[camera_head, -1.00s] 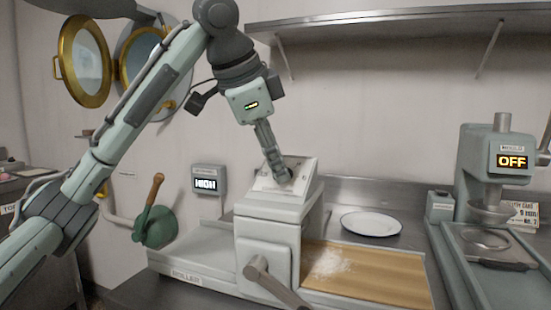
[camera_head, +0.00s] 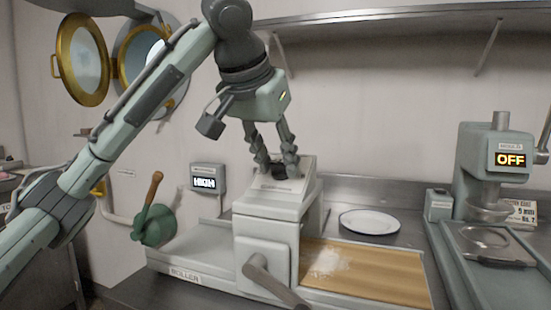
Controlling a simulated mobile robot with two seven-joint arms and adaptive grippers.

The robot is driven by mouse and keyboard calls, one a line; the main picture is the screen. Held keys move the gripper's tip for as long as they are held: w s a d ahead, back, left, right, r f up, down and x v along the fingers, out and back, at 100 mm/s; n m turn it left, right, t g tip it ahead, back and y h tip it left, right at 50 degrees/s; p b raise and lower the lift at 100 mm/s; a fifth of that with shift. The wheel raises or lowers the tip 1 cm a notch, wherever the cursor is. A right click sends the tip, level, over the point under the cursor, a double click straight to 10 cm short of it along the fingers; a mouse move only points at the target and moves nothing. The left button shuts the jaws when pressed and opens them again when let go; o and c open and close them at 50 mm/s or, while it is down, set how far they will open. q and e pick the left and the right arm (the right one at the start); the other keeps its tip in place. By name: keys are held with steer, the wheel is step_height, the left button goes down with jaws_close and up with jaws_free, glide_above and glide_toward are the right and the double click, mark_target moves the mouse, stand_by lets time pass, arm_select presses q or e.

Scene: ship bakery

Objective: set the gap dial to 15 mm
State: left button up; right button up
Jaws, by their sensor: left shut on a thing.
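The roller machine (camera_head: 262,237) stands on the counter in the middle of the view. A sloped white panel (camera_head: 303,172) on its top carries the small dark gap dial (camera_head: 279,172). My left gripper (camera_head: 277,166) reaches down from above, with its fingers on either side of the dial and shut on it. The fingers cover part of the dial and panel, so the scale marks and the setting cannot be read. My right gripper is not in view.
A grey crank handle (camera_head: 270,279) sticks out of the roller's front. A floured wooden board (camera_head: 375,272) lies to its right, with a white plate (camera_head: 369,222) behind. A display reads HIGH (camera_head: 204,183). The moulder (camera_head: 497,165) at right reads OFF.

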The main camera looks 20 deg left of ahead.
arm_select(q)
steer(key=shift+n, duration=0.9)
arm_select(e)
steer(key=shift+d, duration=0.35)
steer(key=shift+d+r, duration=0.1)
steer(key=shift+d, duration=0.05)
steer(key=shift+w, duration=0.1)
arm_select(q)
steer(key=o, duration=1.1)
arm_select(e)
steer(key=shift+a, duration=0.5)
arm_select(q)
steer(key=shift+r, duration=0.2)
steer(key=v, duration=1.1)
steer(key=shift+s+d+r, duration=0.15)
steer(key=shift+s+r, duration=0.05)
steer(key=shift+s, duration=0.15)
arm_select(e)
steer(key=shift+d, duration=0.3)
